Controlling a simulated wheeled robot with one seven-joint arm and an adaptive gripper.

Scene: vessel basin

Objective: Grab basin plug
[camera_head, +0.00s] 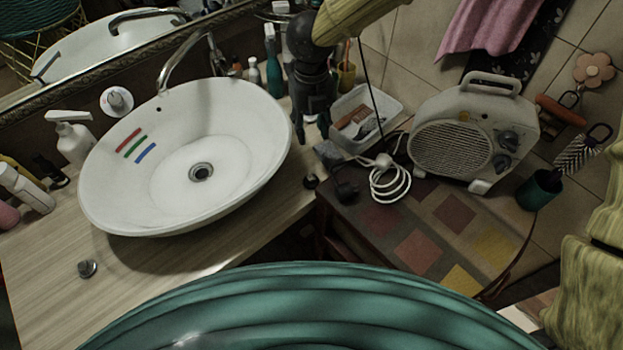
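A small metallic plug (87,268) lies on the wooden counter at the lower left, in front of the basin. The white oval basin (105,205) stands on the counter, with an open-looking round drain (201,172) at its bottom. My gripper (311,137) is black and points down at the basin's right rim, far to the right of the plug. Its two fingers look spread apart, with nothing seen between them. A small dark round object (310,181) lies on the counter's right edge below my gripper; I cannot tell what it is.
A curved faucet (185,58) rises behind the basin. Bottles (273,65) and a white tray (379,105) stand near my gripper. A heater (470,135) and coiled white cable (390,183) sit on the right-hand table. Counter around the plug is clear.

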